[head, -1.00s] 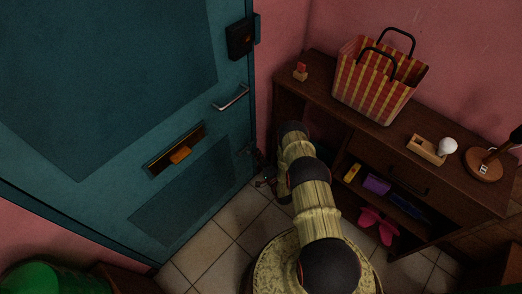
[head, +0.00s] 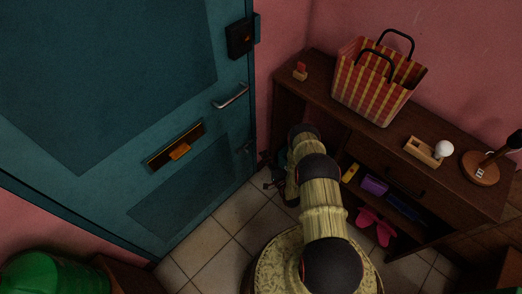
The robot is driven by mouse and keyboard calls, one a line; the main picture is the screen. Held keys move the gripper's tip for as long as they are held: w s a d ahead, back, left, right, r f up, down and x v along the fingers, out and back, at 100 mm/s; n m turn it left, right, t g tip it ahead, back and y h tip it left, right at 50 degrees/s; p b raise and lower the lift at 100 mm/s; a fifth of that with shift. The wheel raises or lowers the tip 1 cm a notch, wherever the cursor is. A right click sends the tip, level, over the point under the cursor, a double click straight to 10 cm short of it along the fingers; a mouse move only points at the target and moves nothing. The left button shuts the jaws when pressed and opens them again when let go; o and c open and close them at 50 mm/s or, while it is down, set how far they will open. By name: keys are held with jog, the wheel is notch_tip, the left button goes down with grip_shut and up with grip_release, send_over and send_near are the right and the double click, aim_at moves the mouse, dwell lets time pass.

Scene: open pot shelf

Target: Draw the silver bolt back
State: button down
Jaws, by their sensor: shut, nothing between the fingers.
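The teal door (head: 100,110) fills the left side of the head view. A small, dim metal bolt (head: 244,148) sits low on the door near its right edge, below the silver lever handle (head: 230,97). It is too small and dark to tell how far it is drawn. My gripper (head: 270,184) is low beside the door's right edge, below and right of the bolt and apart from it in the picture. It looks shut and empty, partly hidden by my arm.
A brown shelf unit (head: 330,83) stands right of my arm, bearing a striped bag (head: 372,90), a wooden box (head: 424,152) and a lamp (head: 481,168). A black lock box (head: 241,38) and mail slot (head: 175,147) are on the door. Tiled floor (head: 205,250) is clear.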

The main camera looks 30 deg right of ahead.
jog(key=s+p, duration=0.1)
jog(key=s, duration=0.4)
jog(key=shift+d, duration=0.2)
dwell(0.4)
